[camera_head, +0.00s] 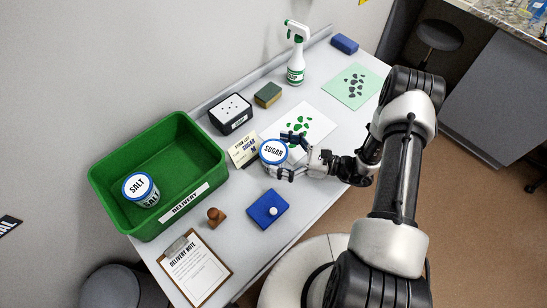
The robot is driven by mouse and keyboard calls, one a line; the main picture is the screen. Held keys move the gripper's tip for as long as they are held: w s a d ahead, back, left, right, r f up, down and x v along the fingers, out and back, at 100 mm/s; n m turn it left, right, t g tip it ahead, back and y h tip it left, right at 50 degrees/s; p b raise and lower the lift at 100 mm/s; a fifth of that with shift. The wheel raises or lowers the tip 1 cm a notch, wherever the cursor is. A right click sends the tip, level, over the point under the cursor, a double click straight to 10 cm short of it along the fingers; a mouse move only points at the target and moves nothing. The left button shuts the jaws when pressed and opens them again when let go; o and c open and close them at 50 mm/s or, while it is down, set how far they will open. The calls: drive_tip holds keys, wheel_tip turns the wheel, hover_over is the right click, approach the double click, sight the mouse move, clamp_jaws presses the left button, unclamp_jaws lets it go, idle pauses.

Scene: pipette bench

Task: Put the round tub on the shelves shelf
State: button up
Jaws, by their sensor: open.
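A round tub with a blue-rimmed lid reading SUGAR (273,151) stands upright on the white bench. My gripper (284,156) reaches in from the right, with one finger on the far side of this tub and one on the near side. The fingers are open; I cannot tell whether they touch it. A second round tub, reading SALT (138,187), stands in the green bin (215,152) labelled DELIVERY. I see no shelves in this view.
A small card (243,150) stands just left of the sugar tub. A black box (231,114), sponge (268,94) and spray bottle (296,62) stand behind. A blue pad (262,205), wooden stamp (216,217) and clipboard (194,268) lie in front. A printed white sheet (318,115) lies behind the gripper.

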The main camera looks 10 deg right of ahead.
drive_tip(key=shift+x, duration=0.85)
drive_tip(key=shift+d, duration=0.1)
drive_tip(key=shift+c, duration=0.4)
drive_tip(key=shift+r, duration=0.1)
drive_tip(key=c, duration=1.3)
